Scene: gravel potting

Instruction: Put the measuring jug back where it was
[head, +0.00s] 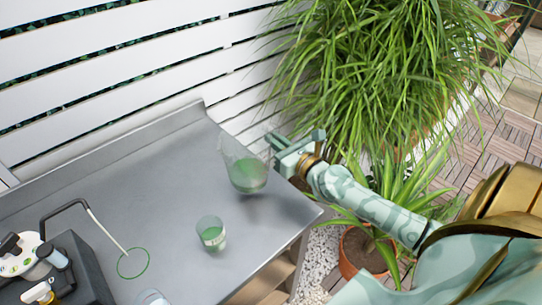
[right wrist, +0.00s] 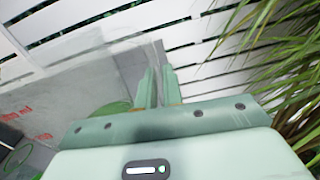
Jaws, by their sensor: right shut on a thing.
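The measuring jug (head: 240,160) is clear, with green stuff in its bottom. It looks slightly tilted and seems held a little above the metal bench, with a dark shadow below. My right gripper (head: 279,146) is shut on its right side; the exact grip is hard to make out. In the right wrist view the fingers (right wrist: 158,88) are close together, with the see-through jug (right wrist: 105,65) blurred to their left. A green ring (head: 133,263) is marked on the bench at the lower left. My left gripper is not in view.
A clear cup (head: 210,233) with green contents stands on the bench (head: 140,190) between jug and ring. A dark device (head: 72,268) with a thin bent tube is at the left. A white slatted fence (head: 120,60) stands behind; plants (head: 385,70) are at the right.

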